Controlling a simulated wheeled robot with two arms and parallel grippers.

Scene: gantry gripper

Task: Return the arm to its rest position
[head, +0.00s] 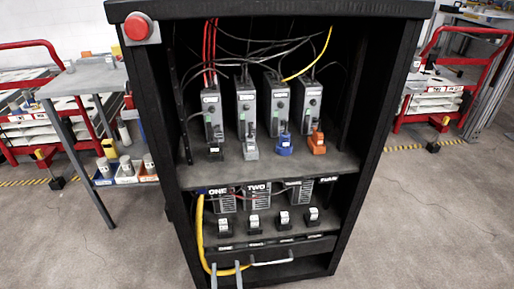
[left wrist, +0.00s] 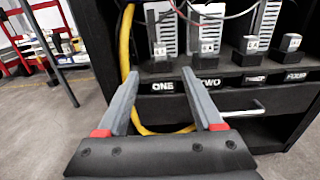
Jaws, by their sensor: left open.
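My left gripper (head: 225,264) shows at the bottom of the head view as two grey fingers in front of the lower part of the black cabinet (head: 360,150). In the left wrist view, my left gripper (left wrist: 160,74) has its two grey fingers spread apart with nothing between them. The fingers point toward the cabinet's lower shelf and drawer. The yellow cable (left wrist: 125,50) shows behind the left finger. The rest of the left arm is out of the head view. My right gripper is in neither view.
The upper shelf (head: 335,165) holds several grey modules with cables. The lower shelf holds several small switch blocks (head: 253,222) above labels. A drawer handle (head: 272,262) is right of the fingers. A red button (head: 137,27) sits top left. Open floor (head: 430,220) lies to the right.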

